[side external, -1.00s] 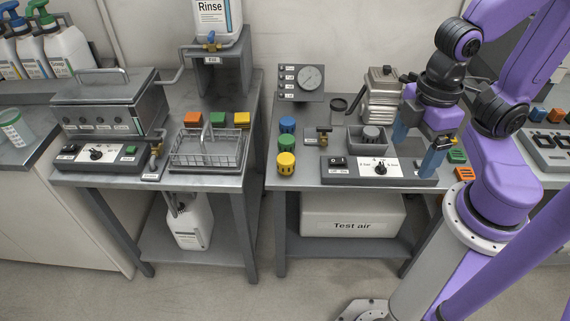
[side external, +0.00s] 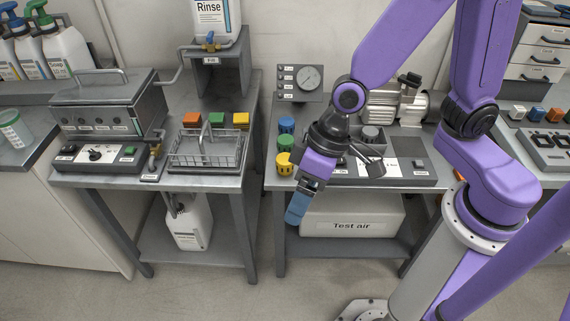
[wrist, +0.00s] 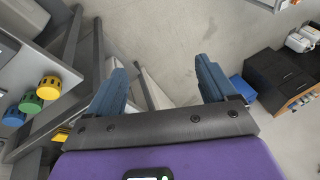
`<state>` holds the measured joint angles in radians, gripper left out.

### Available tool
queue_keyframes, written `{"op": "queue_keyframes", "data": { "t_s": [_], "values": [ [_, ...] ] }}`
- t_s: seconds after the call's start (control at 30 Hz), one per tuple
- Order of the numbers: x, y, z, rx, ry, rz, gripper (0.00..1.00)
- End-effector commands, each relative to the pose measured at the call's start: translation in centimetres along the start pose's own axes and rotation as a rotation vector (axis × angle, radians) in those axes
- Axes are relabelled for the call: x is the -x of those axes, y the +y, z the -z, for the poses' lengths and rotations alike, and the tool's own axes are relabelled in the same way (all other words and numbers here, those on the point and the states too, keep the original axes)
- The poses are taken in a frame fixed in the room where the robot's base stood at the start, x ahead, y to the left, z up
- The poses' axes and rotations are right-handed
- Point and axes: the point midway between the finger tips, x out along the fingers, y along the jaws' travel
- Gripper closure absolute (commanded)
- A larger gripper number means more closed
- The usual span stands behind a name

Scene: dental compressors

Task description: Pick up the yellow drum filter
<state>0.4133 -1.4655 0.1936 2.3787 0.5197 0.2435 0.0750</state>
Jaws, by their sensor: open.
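The yellow drum filter (side external: 283,163) stands at the front left of the right-hand table, nearest the front edge in a row with a green drum filter (side external: 285,143) and a blue one (side external: 287,125). In the side view my gripper (side external: 297,208) is just right of the yellow drum filter and in front of the table edge, tilted downward. In the wrist view the yellow drum filter (wrist: 48,87) is at the left, outside the jaws. My gripper's blue fingers (wrist: 162,85) are spread with only floor and table structure between them. Nothing is held.
A gauge board (side external: 300,83) stands behind. A white "Test air" box (side external: 352,222) sits on the lower shelf. A gap separates the left table (side external: 215,180).

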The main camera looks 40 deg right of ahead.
Motion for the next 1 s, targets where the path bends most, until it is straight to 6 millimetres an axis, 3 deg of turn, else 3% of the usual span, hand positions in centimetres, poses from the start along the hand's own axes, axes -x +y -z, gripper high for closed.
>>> {"op": "queue_keyframes", "data": {
  "t_s": [0.03, 0.2, 0.43, 0.57, 0.7, 0.8, 1.0],
  "values": [
    [-1.9, -0.1, 1.5, -0.072, 0.031, -0.013, 0.16],
    [-7.2, 1.2, 6.7, -0.327, 0.193, -0.091, 0.16],
    [-12.7, 6.2, 10.3, -0.618, 0.440, -0.314, 0.16],
    [-14.4, 9.9, 10.3, -0.738, 0.592, -0.495, 0.16],
    [-14.7, 13.6, 8.8, -0.815, 0.754, -0.715, 0.16],
    [-14.2, 15.5, 7.2, -0.835, 0.851, -0.861, 0.16],
    [-12.9, 17.1, 5.0, -0.832, 0.965, -1.035, 0.16]
  ]
}}
